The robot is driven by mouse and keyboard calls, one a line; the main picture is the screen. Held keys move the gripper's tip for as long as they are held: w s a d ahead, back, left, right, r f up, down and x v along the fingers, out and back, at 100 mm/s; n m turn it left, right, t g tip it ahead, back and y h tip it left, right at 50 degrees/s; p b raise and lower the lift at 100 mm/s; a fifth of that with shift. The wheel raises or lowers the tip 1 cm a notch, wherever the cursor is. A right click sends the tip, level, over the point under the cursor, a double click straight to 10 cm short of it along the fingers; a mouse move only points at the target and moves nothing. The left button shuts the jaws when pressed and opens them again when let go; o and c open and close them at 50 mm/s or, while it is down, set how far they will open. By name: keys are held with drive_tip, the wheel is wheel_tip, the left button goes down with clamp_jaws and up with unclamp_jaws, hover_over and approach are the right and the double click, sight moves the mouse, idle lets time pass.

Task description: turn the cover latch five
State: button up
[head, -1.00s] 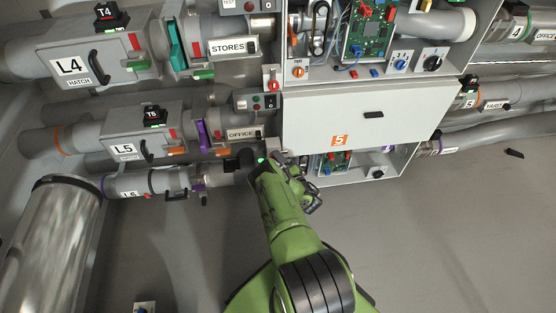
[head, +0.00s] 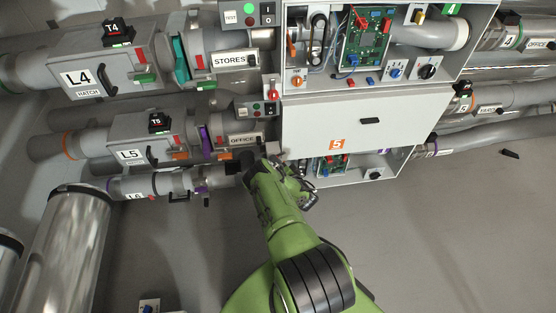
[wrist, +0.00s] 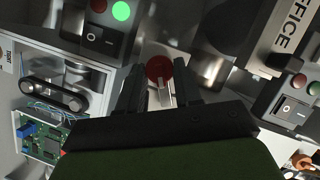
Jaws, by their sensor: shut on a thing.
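The cover of box five is a pale closed panel (head: 350,122) with an orange "5" label (head: 336,145), in the middle of the head view. In the wrist view a latch with a round red base (wrist: 158,68) and a pale grey grip lies between the two dark fingers. My gripper (wrist: 161,90) is shut on this latch. In the head view my green arm reaches to the lower left corner of the cover and hides the latch and the fingertips there.
Above the cover is an open box with a circuit board (head: 365,38) and a red latch (head: 273,94) at its lower left. An OFFICE plate (wrist: 290,28) and switch boxes (wrist: 107,25) stand close around my gripper. Pipes L4 and L5 run at left.

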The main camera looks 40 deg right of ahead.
drive_tip(key=shift+w+a+r+n+g+h, duration=0.15)
drive_tip(key=shift+n+g+h, duration=0.5)
drive_tip(key=shift+n, duration=0.8)
drive_tip(key=shift+a+n+g+h, duration=0.1)
drive_tip(key=shift+n+g+h, duration=0.55)
drive_tip(key=shift+n, duration=0.75)
drive_tip(key=shift+w+a+r+n+g+h, duration=0.15)
drive_tip(key=shift+n+g+h, duration=0.5)
drive_tip(key=shift+n, duration=0.8)
drive_tip(key=shift+g, duration=0.25)
drive_tip(key=o, duration=1)
drive_tip(key=shift+o, duration=0.2)
drive_tip(key=p+v, duration=0.6)
drive_tip(key=v, duration=1)
